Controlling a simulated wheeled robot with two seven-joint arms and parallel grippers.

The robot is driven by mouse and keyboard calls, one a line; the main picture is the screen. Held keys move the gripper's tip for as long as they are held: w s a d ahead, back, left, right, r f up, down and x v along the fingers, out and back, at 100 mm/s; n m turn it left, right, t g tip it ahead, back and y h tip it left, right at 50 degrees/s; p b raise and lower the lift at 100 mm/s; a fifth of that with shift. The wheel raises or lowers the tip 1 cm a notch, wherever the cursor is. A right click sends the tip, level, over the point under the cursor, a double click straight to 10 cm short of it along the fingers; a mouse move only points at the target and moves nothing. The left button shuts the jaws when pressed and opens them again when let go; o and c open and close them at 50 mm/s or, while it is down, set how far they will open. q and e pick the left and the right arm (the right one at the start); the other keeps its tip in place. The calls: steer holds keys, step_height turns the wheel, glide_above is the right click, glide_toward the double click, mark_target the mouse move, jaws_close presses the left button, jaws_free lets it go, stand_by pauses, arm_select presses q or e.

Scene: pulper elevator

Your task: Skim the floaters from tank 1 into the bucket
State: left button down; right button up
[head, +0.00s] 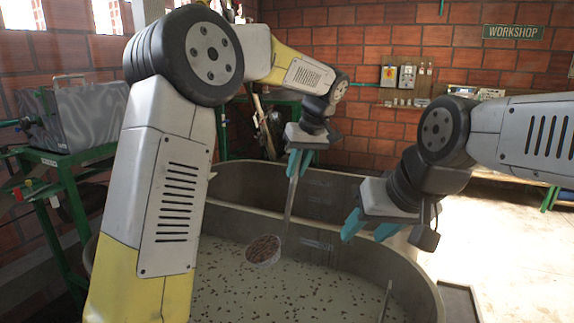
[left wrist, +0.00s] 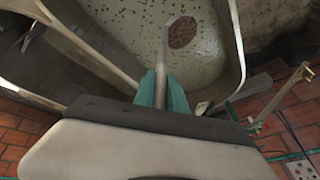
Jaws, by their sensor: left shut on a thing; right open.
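My left gripper (head: 299,160) is shut on the handle of a skimmer (head: 291,195), which hangs down from it into the near tank. The skimmer's round bowl (head: 263,249) holds a heap of brown floaters and is at or just above the liquid; I cannot tell which. In the left wrist view the handle runs out from between the teal fingers (left wrist: 161,90) to the loaded bowl (left wrist: 183,32). The near tank (head: 420,275) holds pale liquid with many dark floaters scattered over it. My right gripper (head: 369,228) is open and empty above the tank's right side. I cannot make out the bucket.
A second grey tank (head: 335,185) lies behind the near one. A green stand with a grey machine (head: 85,115) is at the left. A thin rod (head: 385,300) leans inside the near tank at the right. The floor at the right is bright and open.

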arm_select(q)
steer(key=w+d+f+y, duration=0.2)
steer(key=d+f+y, duration=0.1)
steer(key=d, duration=0.5)
steer(key=shift+w+d+f+m+g+y, duration=0.3)
steer(key=shift+d+f+m+g+y, duration=0.1)
steer(key=shift+f, duration=0.45)
